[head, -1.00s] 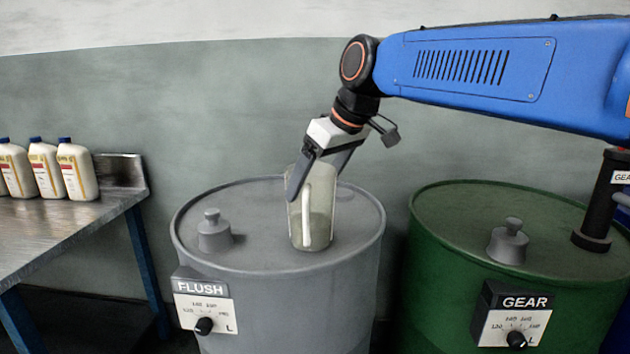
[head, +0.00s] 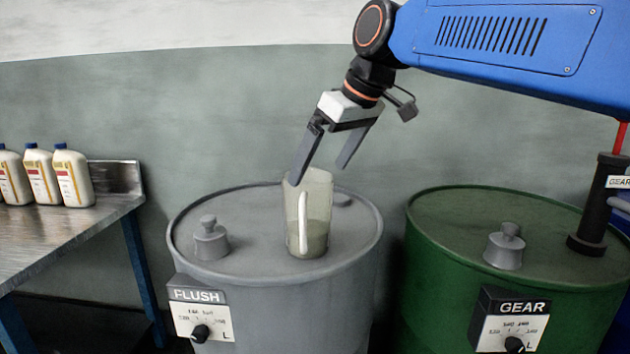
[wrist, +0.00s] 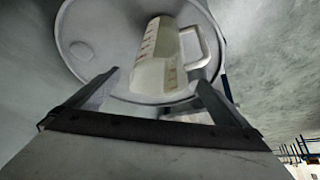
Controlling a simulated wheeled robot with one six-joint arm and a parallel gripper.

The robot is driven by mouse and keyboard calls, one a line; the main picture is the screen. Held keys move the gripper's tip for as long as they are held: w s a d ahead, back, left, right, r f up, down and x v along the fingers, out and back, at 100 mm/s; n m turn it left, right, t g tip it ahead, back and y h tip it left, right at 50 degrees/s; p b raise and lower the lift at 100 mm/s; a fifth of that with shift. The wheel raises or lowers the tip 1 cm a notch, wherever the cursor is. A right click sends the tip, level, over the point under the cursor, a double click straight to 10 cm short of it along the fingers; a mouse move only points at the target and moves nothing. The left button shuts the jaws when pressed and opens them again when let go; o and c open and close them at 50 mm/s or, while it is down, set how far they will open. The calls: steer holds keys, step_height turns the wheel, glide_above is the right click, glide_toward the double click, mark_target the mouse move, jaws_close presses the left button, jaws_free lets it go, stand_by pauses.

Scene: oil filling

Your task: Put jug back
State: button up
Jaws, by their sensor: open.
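The jug (head: 318,218) is a translucent measuring jug with a pale handle, partly filled with a greyish liquid. It stands upright on the lid of the grey FLUSH drum (head: 240,262). My gripper (head: 321,175) is open, tilted down, with its fingertips at about the height of the jug's rim in the head view. In the wrist view the jug (wrist: 160,62) shows beyond the open fingers of my gripper (wrist: 158,82), with its handle to the right. Nothing is held between the fingers.
The grey drum has a stubby cap (head: 210,240) left of the jug. A green GEAR drum (head: 440,270) with a cap (head: 505,247) and a black pump (head: 600,200) stands at right. A metal bench (head: 60,230) with white bottles (head: 73,178) is at left.

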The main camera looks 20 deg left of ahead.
steer(key=v, duration=0.5)
steer(key=shift+d+r, duration=0.15)
steer(key=shift+r, duration=0.1)
steer(key=s+d+f+m+t+h, duration=0.1)
steer(key=d+f+m, duration=0.1)
steer(key=d+f, duration=0.5)
steer(key=s+d+f+m+h, duration=0.1)
steer(key=s+d+f+m, duration=0.15)
steer(key=d, duration=0.95)
steer(key=s+d+f+m+t+h, duration=0.1)
steer(key=d+f+m, duration=0.2)
steer(key=d+f, duration=0.45)
steer(key=s+d+f+m+h, duration=0.1)
steer(key=s+d+f+m, duration=0.1)
steer(key=s+d+f, duration=0.5)
steer(key=s+d+f+m+h, duration=0.1)
steer(key=s+d+f+m, duration=0.2)
steer(key=s+d+f, duration=0.4)
steer(key=d+f, duration=0.3)
steer(key=f, duration=0.2)
steer(key=shift+f+m, duration=0.15)
steer(key=shift+m, duration=0.2)
steer(key=shift+d, duration=0.1)
